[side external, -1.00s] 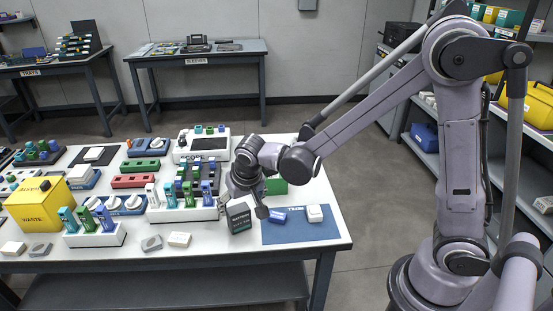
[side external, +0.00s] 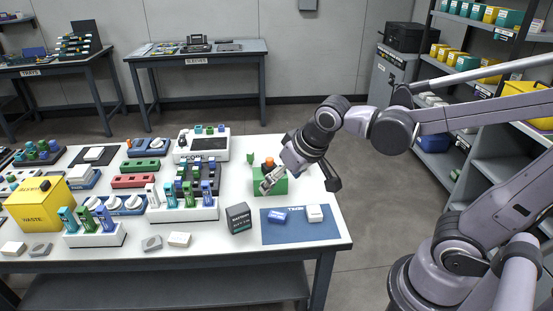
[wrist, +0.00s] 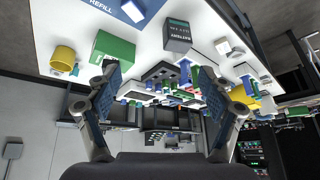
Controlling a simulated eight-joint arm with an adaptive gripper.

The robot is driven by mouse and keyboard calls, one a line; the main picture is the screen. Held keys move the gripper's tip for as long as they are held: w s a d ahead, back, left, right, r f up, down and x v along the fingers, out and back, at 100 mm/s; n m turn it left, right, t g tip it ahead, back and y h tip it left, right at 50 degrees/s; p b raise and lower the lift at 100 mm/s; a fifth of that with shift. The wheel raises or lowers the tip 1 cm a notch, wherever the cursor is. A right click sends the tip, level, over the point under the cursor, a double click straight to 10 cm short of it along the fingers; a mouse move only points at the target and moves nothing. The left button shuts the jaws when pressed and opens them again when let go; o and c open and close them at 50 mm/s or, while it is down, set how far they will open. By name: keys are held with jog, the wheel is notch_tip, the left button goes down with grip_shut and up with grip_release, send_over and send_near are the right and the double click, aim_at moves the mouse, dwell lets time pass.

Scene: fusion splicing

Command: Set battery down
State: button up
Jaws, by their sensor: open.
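The battery (side external: 239,218), a dark grey box with a printed label, stands upright on the white table near its front edge, just left of the blue mat. It also shows in the wrist view (wrist: 177,36), standing apart from my fingers. My gripper (side external: 300,187) is up and to the right of the battery in the side view, over the green box area, with its fingers spread. In the wrist view my gripper (wrist: 159,82) has both fingers wide apart with nothing between them.
White racks with coloured pieces (side external: 182,214) stand left of the battery. A yellow waste bin (side external: 35,207) is farther left.

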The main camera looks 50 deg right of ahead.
jog(key=s+d+n+t, duration=0.1)
jog(key=s+d, duration=0.1)
jog(key=s, duration=0.3)
jog(key=shift+s+r+n, duration=0.3)
jog(key=shift+s+n, duration=0.05)
jog(key=shift+n, duration=0.05)
dwell(1.0)
